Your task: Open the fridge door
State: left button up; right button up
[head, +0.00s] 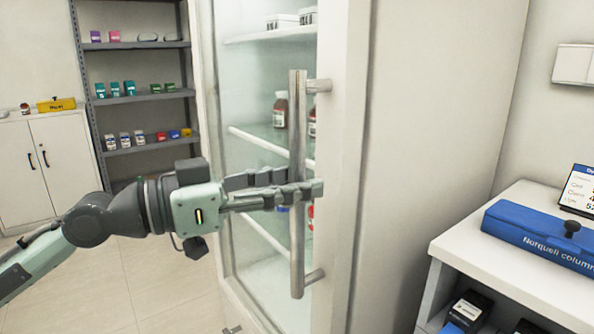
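The fridge (449,130) stands in the middle of the head view. Its glass door has a white frame (341,120) and looks shut against the body. A vertical metal bar handle (297,120) stands off the frame on two short posts. My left gripper (298,184) reaches in level from the left at about the handle's mid-height. One finger passes in front of the bar and the other behind it, with little gap between them, so it looks shut on the handle. The far finger's tip is partly hidden. My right gripper is not in view.
Bottles (280,110) and boxes stand on shelves behind the glass. A grey shelf rack (140,98) and a white cabinet (62,170) are at the back left. A white counter (500,268) with a blue case (535,236) stands at right. The floor at lower left is clear.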

pick_arm(q)
jog(key=shift+w+d, duration=0.15)
jog(key=shift+d, duration=0.1)
grip_shut()
dwell(0.3)
